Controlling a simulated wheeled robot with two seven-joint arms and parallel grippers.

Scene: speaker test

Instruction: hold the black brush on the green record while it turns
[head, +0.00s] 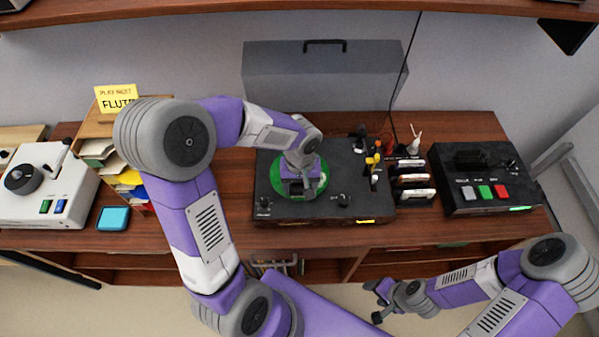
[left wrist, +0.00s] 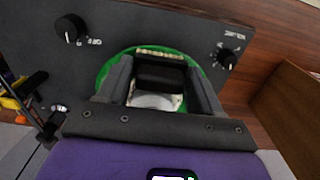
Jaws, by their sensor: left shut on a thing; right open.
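The green record (head: 278,181) lies on the black turntable (head: 343,180); its rim also shows in the left wrist view (left wrist: 128,54). My left gripper (head: 299,188) is over the record and covers much of it. In the left wrist view its two dark fingers are shut on the black brush (left wrist: 160,76), which has a pale strip along its far edge. I cannot tell whether the brush touches the record. My right gripper (head: 380,300) is open and empty, low in front of the bench, away from the turntable.
A black box with coloured buttons (head: 484,178) stands right of the turntable, with small cartridge-like items (head: 414,181) between. Yellow-tipped parts (head: 374,162) rise at the turntable's right. A white machine (head: 47,184), teal pad (head: 114,219) and record rack (head: 122,177) are left.

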